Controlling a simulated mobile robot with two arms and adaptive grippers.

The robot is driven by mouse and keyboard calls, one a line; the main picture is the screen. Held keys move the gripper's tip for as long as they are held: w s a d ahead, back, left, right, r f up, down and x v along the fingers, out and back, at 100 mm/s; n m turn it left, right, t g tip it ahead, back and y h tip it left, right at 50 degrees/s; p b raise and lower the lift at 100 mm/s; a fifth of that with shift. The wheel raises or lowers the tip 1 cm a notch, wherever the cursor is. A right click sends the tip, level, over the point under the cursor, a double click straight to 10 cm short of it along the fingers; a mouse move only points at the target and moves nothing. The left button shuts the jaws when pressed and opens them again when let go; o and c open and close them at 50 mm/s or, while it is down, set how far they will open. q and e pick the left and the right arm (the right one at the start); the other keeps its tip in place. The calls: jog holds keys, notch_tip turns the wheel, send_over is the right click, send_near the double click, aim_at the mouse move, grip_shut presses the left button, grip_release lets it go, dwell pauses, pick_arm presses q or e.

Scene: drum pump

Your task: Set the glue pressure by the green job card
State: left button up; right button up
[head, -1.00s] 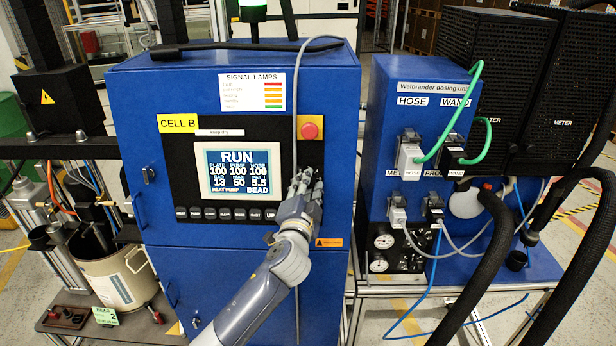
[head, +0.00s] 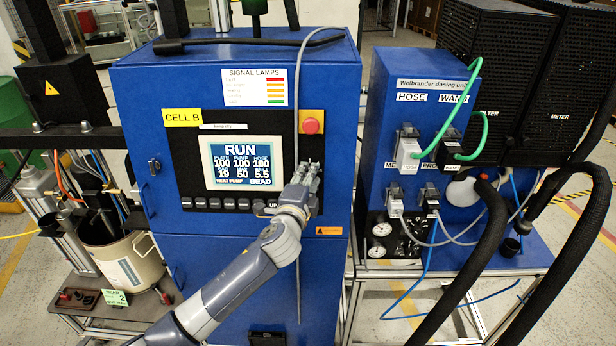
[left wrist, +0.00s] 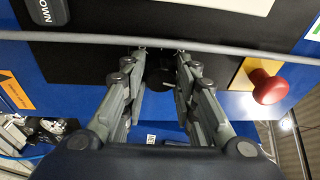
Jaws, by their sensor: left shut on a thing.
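The blue control cabinet (head: 240,275) has a lit screen (head: 240,163) showing RUN, with 100 three times, then a bar figure that looks like 19, then 50 and 5.5. My left gripper (head: 305,178) is at the black panel, right of the screen and below the red stop button (head: 311,126). In the left wrist view its fingers (left wrist: 160,68) are shut on a dark round knob (left wrist: 159,76), which they partly hide. The green job card (head: 116,297) stands at the lower left by the pot; its small print is unreadable, except a 2. My right gripper is out of view.
A grey cable (head: 297,90) hangs down the panel and crosses close to my fingers. A row of buttons (head: 228,203) runs below the screen. The dosing unit (head: 412,80) with plugs and hoses stands to the right. A pot (head: 125,268) stands at left.

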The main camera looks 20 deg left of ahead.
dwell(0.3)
pick_arm(q)
jog(key=o, duration=1.1)
jog(key=s, duration=0.8)
jog(key=s+d+r, duration=0.1)
jog(key=s, duration=0.3)
jog(key=shift+w, duration=0.1)
